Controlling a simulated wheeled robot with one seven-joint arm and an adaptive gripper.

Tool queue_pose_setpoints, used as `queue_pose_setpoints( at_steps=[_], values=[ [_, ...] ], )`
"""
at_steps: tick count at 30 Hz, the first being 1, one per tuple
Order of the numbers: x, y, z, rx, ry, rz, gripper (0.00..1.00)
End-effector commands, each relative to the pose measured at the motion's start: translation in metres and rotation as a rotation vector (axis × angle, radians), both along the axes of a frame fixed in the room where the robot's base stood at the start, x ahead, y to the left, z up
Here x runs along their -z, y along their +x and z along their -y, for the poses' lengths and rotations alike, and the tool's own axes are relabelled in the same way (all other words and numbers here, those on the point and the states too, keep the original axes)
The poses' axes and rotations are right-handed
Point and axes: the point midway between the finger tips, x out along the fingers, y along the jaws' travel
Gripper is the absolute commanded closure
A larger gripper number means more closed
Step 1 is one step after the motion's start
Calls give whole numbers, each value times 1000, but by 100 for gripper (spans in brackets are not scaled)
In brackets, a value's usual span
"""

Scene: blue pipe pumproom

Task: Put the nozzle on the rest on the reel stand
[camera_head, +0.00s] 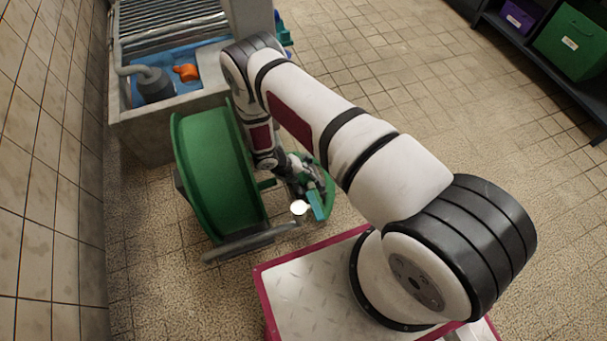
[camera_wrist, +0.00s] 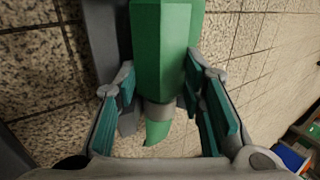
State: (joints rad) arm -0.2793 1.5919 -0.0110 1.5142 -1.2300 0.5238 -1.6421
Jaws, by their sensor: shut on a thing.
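The green hose reel (camera_head: 215,170) stands on its grey stand (camera_head: 250,243) on the tiled floor, left of my arm. My gripper (camera_head: 312,195) is low beside the reel's right side, partly hidden by my arm. In the wrist view my gripper (camera_wrist: 160,78) has its teal-padded fingers on both sides of a green faceted nozzle (camera_wrist: 163,45), shut on it. A grey collar (camera_wrist: 158,113) and a curved green piece (camera_wrist: 157,133) show at the nozzle's near end. The rest on the stand cannot be clearly made out.
A concrete basin (camera_head: 160,135) with a grate, a dark pump (camera_head: 153,84) and an orange item (camera_head: 186,72) stands behind the reel. The tiled wall is at left. A dark shelf with a green bin (camera_head: 572,43) is at far right. Floor between is clear.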

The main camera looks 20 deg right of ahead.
Motion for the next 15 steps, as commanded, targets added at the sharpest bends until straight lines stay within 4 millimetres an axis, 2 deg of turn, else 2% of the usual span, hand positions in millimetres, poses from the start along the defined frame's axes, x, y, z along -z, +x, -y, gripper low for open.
queue_pose_setpoints(
  at_steps=[9, 10, 13, 15],
  values=[
    [1, 0, 0, 0, -1, 0, 100],
    [1, 0, 0, 1, -1, 1, 62],
    [1, 0, 0, 1, -1, 1, 40],
    [1, 0, 0, 1, -1, 1, 40]
  ],
)
